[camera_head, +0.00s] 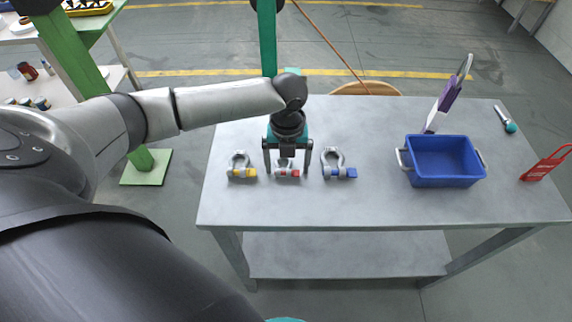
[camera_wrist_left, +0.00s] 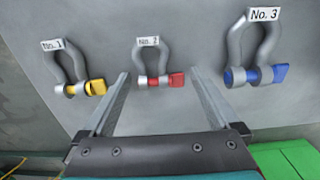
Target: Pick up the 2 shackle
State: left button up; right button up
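The No. 2 shackle (camera_head: 287,172) is grey with a red pin and lies on the grey table (camera_head: 400,207); it also shows in the left wrist view (camera_wrist_left: 152,68) with its "No. 2" label. My left gripper (camera_head: 286,174) is open, with its fingers pointing down on either side of the No. 2 shackle in the head view. In the left wrist view the fingers (camera_wrist_left: 160,78) are wide apart and nothing is held. The gripper hides part of the shackle's bow in the head view. My right gripper is not in view.
The yellow-pinned No. 1 shackle (camera_head: 241,168) lies to the left and the blue-pinned No. 3 shackle (camera_head: 338,166) to the right, both close to the fingers. A blue bin (camera_head: 447,178) stands farther right. The front strip of the table is clear.

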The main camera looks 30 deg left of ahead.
pick_arm(q)
jog(key=c, duration=1.4)
jog(key=shift+r, duration=0.1)
